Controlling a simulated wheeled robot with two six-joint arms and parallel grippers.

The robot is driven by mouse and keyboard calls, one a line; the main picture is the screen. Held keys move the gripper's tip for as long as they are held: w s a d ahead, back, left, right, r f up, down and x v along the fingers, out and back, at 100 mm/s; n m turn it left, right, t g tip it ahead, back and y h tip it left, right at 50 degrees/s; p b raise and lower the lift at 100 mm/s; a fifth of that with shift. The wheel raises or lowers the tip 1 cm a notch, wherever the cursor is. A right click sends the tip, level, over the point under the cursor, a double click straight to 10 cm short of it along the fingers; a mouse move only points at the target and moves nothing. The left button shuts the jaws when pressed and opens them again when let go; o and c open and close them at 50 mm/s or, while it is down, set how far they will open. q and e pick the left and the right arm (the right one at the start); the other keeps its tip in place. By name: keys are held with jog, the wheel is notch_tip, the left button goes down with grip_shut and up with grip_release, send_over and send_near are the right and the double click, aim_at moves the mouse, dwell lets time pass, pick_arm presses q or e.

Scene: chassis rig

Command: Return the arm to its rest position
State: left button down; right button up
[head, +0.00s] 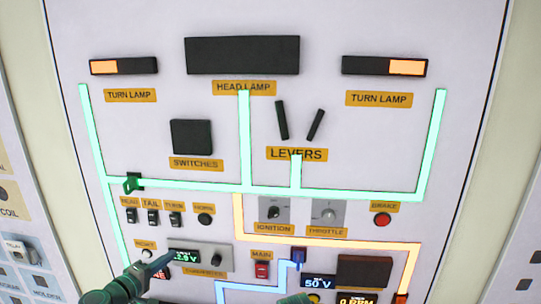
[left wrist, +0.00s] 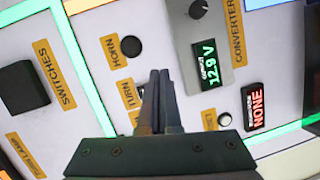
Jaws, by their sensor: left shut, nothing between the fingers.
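My left gripper (head: 168,260) comes in from the lower left of the head view, in front of the panel near the converter display (head: 186,256). In the left wrist view its two dark fingers (left wrist: 159,75) lie together, with nothing between them. They point at the panel between the horn button (left wrist: 131,46) and the converter display (left wrist: 208,58). I cannot tell whether the fingertips touch the panel. The fingers partly cover the area by the TURN label (left wrist: 127,93). My right gripper cannot be made out.
The upright panel carries a head lamp (head: 242,55), two levers (head: 282,120), an ignition knob (head: 274,213), a throttle knob (head: 328,214), a red brake button (head: 382,219) and a red main switch (head: 262,269). A small green piece (head: 133,183) sits on the glowing green line.

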pick_arm(q)
jog(key=s+d+f+m+g+h+b, duration=0.1)
jog(key=s+d+f+m+g+b, duration=0.25)
jog(key=d+f, duration=0.55)
jog(key=s+d+f+m+g+h, duration=0.1)
jog(key=s+d+f+m+g, duration=0.1)
jog(key=d+f+m+g, duration=0.65)
jog(key=s+d+f+m+g+y+b, duration=0.2)
jog(key=s+d+f+y, duration=0.1)
jog(key=s+f+y, duration=0.1)
jog(key=s+d+f+m+g+y+b, duration=0.1)
jog(key=s+d+f+y, duration=0.3)
jog(key=s, duration=0.4)
jog(key=shift+d+f+m+g+y+b, duration=0.25)
jog(key=shift+f+m+g+y+b, duration=0.15)
jog(key=shift+f+y+b, duration=0.4)
jog(key=shift+f+h, duration=0.1)
jog(key=shift+h, duration=0.2)
